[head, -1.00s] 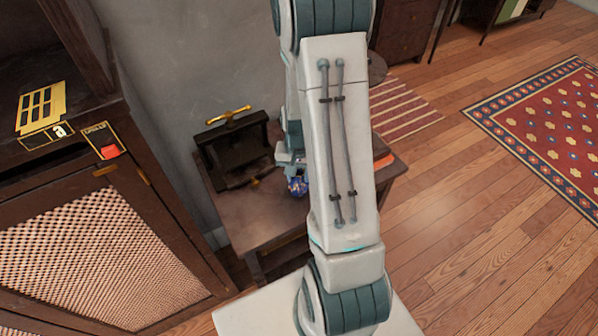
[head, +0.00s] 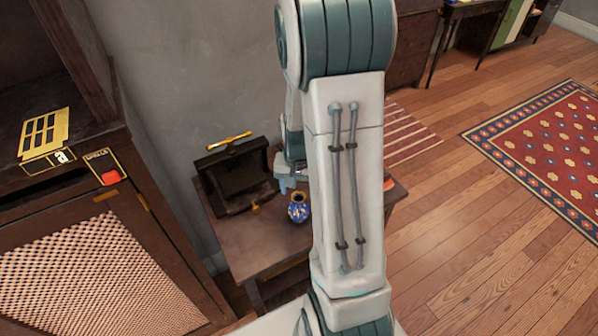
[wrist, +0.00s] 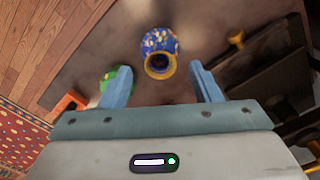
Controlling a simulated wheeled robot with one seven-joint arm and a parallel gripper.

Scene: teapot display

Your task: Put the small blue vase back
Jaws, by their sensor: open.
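The small blue vase (head: 298,207) has a gold rim and light markings, and stands upright on a small dark wooden table (head: 250,238). In the wrist view the vase (wrist: 159,45) shows from above, its open mouth toward me. My gripper (wrist: 160,80) is open and empty, with the vase just beyond the fingertips and apart from them. In the head view my gripper (head: 287,184) is mostly hidden behind my arm, beside and behind the vase.
A dark press with a brass handle (head: 230,141) stands at the table's back. A green object (wrist: 117,80) and an orange item (wrist: 72,101) lie near the left finger in the wrist view. A cabinet (head: 100,260) stands at left; the floor at right is open.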

